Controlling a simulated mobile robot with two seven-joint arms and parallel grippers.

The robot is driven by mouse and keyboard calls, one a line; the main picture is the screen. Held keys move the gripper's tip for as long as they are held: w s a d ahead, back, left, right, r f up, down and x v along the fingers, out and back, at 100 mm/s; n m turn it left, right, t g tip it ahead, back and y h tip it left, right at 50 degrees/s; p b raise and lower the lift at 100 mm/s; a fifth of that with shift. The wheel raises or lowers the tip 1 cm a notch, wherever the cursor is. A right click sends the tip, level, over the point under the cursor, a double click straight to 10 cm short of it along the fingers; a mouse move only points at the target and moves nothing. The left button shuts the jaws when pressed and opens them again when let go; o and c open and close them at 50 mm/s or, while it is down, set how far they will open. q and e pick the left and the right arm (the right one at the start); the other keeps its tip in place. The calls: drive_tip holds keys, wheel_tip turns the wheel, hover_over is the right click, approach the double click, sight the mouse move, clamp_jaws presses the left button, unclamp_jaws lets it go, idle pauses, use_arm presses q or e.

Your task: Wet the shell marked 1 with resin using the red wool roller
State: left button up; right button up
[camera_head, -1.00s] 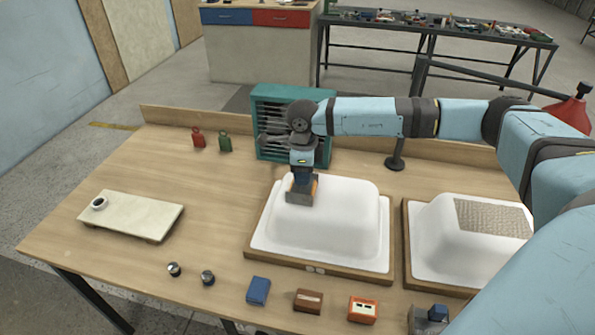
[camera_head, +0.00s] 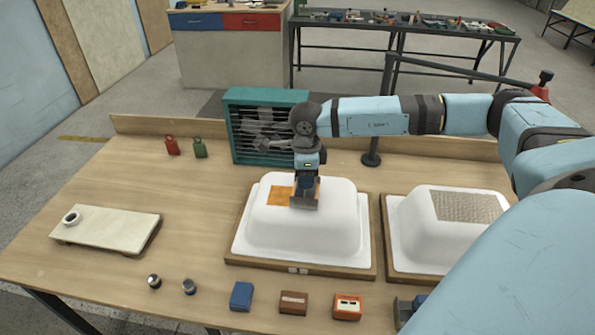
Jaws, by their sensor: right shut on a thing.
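The left white shell (camera_head: 335,232) sits upside down on a wooden base (camera_head: 300,269) near the table's middle. Its small front label is too small to read. An orange wet-looking patch (camera_head: 279,196) lies on the shell's top at the left. My right gripper (camera_head: 305,188) points down over the top, just right of the patch, shut on a wide greyish tool (camera_head: 304,202). The tool appears to touch the top. I cannot make out a red roller there. A second white shell (camera_head: 430,245) with a woven patch (camera_head: 466,207) stands to the right. My left gripper is not in view.
A pale board (camera_head: 105,231) with a small cup (camera_head: 71,218) lies left. Red (camera_head: 171,146) and green (camera_head: 199,148) canisters and a teal rack (camera_head: 240,145) stand behind. Two knobs, blue (camera_head: 241,295), brown (camera_head: 293,302) and orange (camera_head: 347,306) blocks line the front.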

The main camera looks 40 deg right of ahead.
drive_tip(key=shift+s+d+f+b, duration=0.1)
drive_tip(key=shift+s+d+b, duration=0.2)
drive_tip(key=shift+s+d, duration=1)
drive_tip(key=shift+s+d+b, duration=0.4)
drive_tip(key=shift+s+d, duration=0.65)
drive_tip(key=shift+s, duration=0.3)
drive_tip(key=shift+s+d+b, duration=0.4)
drive_tip(key=shift+s+d, duration=0.65)
drive_tip(key=shift+s, duration=0.25)
drive_tip(key=shift+w+d+b, duration=0.4)
drive_tip(key=shift+w+d, duration=0.55)
drive_tip(key=shift+d, duration=0.1)
drive_tip(key=shift+w+d+b, duration=0.4)
drive_tip(key=shift+w+d, duration=1.1)
drive_tip(key=shift+d, duration=0.25)
drive_tip(key=shift+w+a, duration=1.25)
drive_tip(key=shift+w, duration=0.25)
drive_tip(key=shift+w+a, duration=1.25)
drive_tip(key=shift+w, duration=0.25)
drive_tip(key=shift+w+a, duration=1.25)
drive_tip(key=shift+w, duration=0.25)
drive_tip(key=shift+w+a+b, duration=0.2)
drive_tip(key=shift+w+a, duration=1.3)
drive_tip(key=shift+w, duration=0.2)
drive_tip(key=shift+w+a+b, duration=0.2)
drive_tip(key=shift+w+a, duration=1.25)
drive_tip(key=shift+w, duration=0.25)
